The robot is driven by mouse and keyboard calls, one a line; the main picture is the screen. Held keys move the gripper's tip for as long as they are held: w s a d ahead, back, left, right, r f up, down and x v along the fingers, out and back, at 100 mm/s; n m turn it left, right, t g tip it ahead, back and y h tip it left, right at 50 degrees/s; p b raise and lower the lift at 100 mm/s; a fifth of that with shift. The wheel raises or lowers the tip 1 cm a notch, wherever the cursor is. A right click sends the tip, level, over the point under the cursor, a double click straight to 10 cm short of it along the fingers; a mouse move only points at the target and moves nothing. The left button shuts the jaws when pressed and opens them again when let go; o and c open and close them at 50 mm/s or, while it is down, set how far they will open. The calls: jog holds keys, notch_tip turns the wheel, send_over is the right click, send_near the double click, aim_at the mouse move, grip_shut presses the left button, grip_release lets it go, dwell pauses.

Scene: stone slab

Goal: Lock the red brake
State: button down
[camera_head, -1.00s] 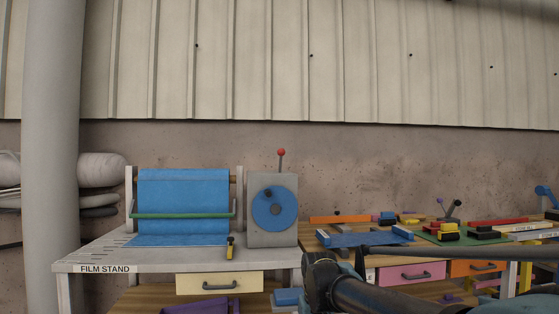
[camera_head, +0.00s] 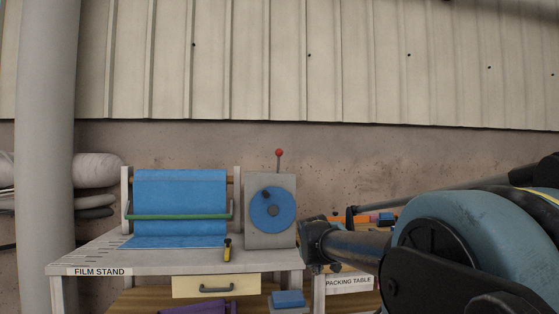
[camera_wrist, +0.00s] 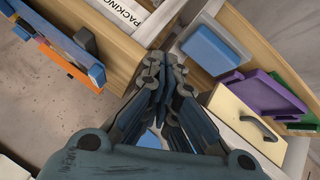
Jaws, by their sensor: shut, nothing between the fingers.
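The red brake is a thin upright lever with a red ball knob (camera_head: 279,153) in the head view. It stands on top of a grey box (camera_head: 284,236) with a blue wheel (camera_head: 271,209) on its front. My gripper (camera_wrist: 164,62) is shut and empty in the wrist view, with its dark fingers together. In the head view my arm reaches in from the right, and its end is below and to the right of the grey box, apart from the red knob. The brake does not show in the wrist view.
The film stand (camera_head: 75,259) holds a blue film roll (camera_head: 181,190), a green bar (camera_head: 180,217) and a yellow-and-black tool (camera_head: 227,249). A cream drawer (camera_head: 190,288) is below. The packing table (camera_head: 349,282) is mostly behind my arm. Above the red knob is free.

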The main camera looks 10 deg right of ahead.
aim_at(277, 153)
jog(key=w+a+r+n+t+y, duration=0.1)
jog(key=w+r+n+t, duration=0.3)
jog(key=w+r, duration=0.4)
jog(key=w+a+r+n+t+y, duration=0.2)
jog(key=w+r+n, duration=0.5)
jog(key=r, duration=0.7)
jog(key=w+a+r+n+t+y, duration=0.1)
jog(key=w+r+n+t+y, duration=0.2)
jog(key=w+r+n+t, duration=0.3)
jog(key=w+r, duration=0.3)
jog(key=r, duration=0.2)
jog(key=shift+w+a+r, duration=0.25)
jog(key=shift+a+r, duration=0.1)
jog(key=x, duration=1.3)
jog(key=shift+w+a+r, duration=0.15)
jog(key=shift+w, duration=0.05)
jog(key=shift+w+r, duration=0.1)
jog(key=shift+w, duration=0.1)
jog(key=shift+a, duration=0.15)
jog(key=shift+w+r, duration=0.1)
jog(key=shift+r, duration=0.05)
